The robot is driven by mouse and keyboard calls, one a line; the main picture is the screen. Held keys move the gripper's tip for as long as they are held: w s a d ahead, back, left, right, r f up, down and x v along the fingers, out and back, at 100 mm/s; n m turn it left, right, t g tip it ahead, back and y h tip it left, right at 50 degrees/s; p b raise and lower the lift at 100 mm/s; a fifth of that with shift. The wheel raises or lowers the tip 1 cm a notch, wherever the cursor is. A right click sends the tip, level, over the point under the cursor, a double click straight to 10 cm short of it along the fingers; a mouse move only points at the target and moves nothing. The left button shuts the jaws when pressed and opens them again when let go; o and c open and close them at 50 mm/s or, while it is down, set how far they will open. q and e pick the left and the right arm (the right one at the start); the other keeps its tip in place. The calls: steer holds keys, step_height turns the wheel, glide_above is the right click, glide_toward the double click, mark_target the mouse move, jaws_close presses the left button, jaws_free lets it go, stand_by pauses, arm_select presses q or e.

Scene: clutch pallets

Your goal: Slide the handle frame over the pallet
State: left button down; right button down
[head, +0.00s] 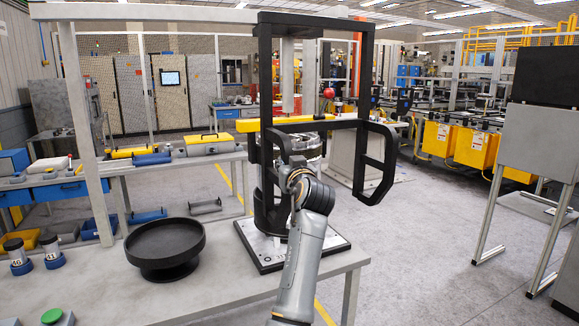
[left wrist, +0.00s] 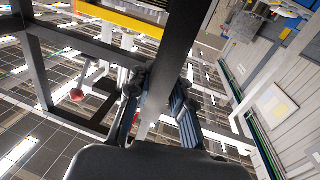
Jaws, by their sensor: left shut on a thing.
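The black handle frame (head: 264,70) stands tall in the middle of the head view, with a yellow crossbar (head: 285,125) and a black loop handle on its right side. My left gripper (head: 296,172) is at the near side of the frame. In the left wrist view its fingers (left wrist: 158,108) are closed on either side of a dark bar of the frame (left wrist: 176,45). The pallet (head: 262,247), a pale plate with a dark edge, lies on the table below the frame. Metal parts show behind the gripper. My arm hides part of the pallet, so I cannot tell how far the frame surrounds its load. My right gripper is out of view.
A round black dish (head: 165,243) stands on the grey table (head: 105,290) left of the pallet. Small cylinders (head: 18,257) and a green button (head: 52,315) are at the left. A bench (head: 215,157) with yellow and blue tools stands behind. Open floor lies to the right.

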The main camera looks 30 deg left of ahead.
arm_select(q)
steer(key=c, duration=1.4)
jaws_free()
steer(key=shift+w+d+f, duration=0.1)
steer(key=shift+d+f, duration=0.25)
steer(key=shift+f, duration=0.1)
steer(key=shift+o, duration=1.1)
steer(key=shift+d+r, duration=0.25)
steer(key=shift+d, duration=0.05)
steer(key=shift+a+r, duration=0.1)
steer(key=shift+a, duration=0.05)
steer(key=v, duration=0.7)
steer(key=shift+s+d, duration=0.25)
